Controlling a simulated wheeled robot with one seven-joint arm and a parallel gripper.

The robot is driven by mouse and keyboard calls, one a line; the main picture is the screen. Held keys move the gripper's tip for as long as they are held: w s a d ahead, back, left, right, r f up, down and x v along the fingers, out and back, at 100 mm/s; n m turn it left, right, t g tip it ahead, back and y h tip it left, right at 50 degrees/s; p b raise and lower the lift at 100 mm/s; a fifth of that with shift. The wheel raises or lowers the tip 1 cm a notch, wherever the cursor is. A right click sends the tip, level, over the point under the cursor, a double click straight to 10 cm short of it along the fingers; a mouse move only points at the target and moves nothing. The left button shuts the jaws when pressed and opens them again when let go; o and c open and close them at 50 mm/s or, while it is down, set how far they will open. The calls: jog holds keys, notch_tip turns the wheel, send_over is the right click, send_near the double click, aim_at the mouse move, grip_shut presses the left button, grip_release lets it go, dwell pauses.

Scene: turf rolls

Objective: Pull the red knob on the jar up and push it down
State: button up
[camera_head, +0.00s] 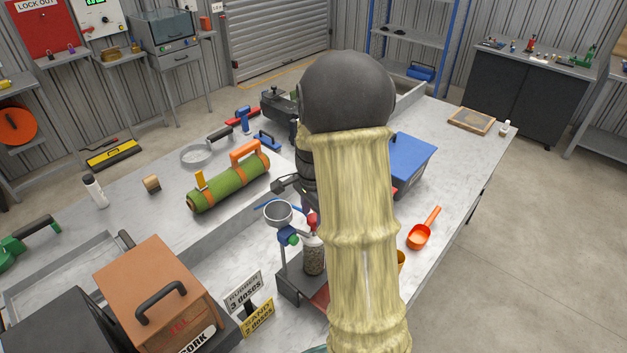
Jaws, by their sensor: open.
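The jar (313,256) is clear, with grainy brown contents, and stands upright on a dark stand near the middle of the bench. Its red knob (311,221) shows at the top, close to the left edge of my sleeved arm. My gripper (308,207) is open and points down, right above or around the knob. The arm hides much of the gripper, so I cannot tell whether the fingers touch the knob.
A metal funnel cup (278,213) stands left of the jar. Dosing signs (245,290) stand in front, and an orange scoop (424,229) lies to the right. A green roll (229,182) and blue box (411,160) are farther back. The bench's right end is mostly clear.

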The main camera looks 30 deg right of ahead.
notch_tip(320, 180, up, 15)
jog(key=b, duration=0.2)
jog(key=shift+f, duration=0.15)
dwell(0.3)
jog(key=s+a+f+n, duration=0.1)
jog(key=a+f+n, duration=0.1)
jog(key=s+a+f+n, duration=0.2)
jog(key=a+f+n, duration=0.1)
jog(key=s+a+f+n+t, duration=0.1)
jog(key=a+f+n, duration=0.1)
jog(key=n, duration=0.1)
jog(key=shift+s+a+f, duration=0.2)
jog(key=shift+a, duration=0.05)
jog(key=s+a+f+n+t, duration=0.1)
jog(key=s+a+f+n, duration=0.5)
jog(key=s+n, duration=0.2)
jog(key=shift+n+t, duration=0.3)
jog(key=shift+n, duration=0.2)
